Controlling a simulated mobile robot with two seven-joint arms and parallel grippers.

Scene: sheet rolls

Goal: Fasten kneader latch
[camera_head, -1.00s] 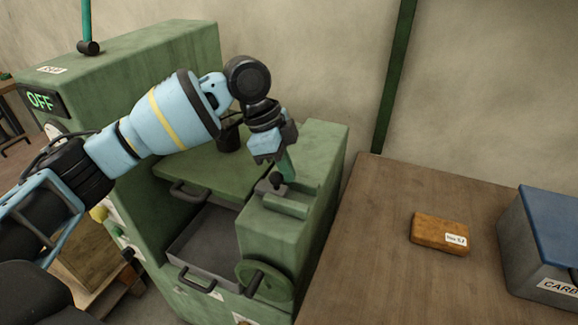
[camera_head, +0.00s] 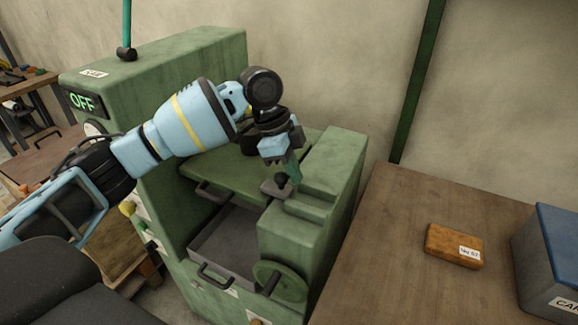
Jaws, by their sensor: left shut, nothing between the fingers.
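The green kneader (camera_head: 160,85) stands left of centre, with a lit "OFF" display on its left block. Its flat green lid (camera_head: 240,172) lies over the chamber above a grey tray (camera_head: 228,245). The latch (camera_head: 278,186), a dark block with a black knob, sits on the right-hand block, beside a short green lever (camera_head: 293,170). My left gripper (camera_head: 280,162) points down just above the latch, next to the lever. It is shut with nothing seen held; whether it touches the lever or knob I cannot tell. My right gripper is not in view.
A wooden table (camera_head: 385,255) stands right of the kneader, with a brown block (camera_head: 454,246) and a blue-lidded grey box (camera_head: 550,265) on it. A green handwheel (camera_head: 280,282) projects from the kneader's front. A wooden bench (camera_head: 30,85) is at far left.

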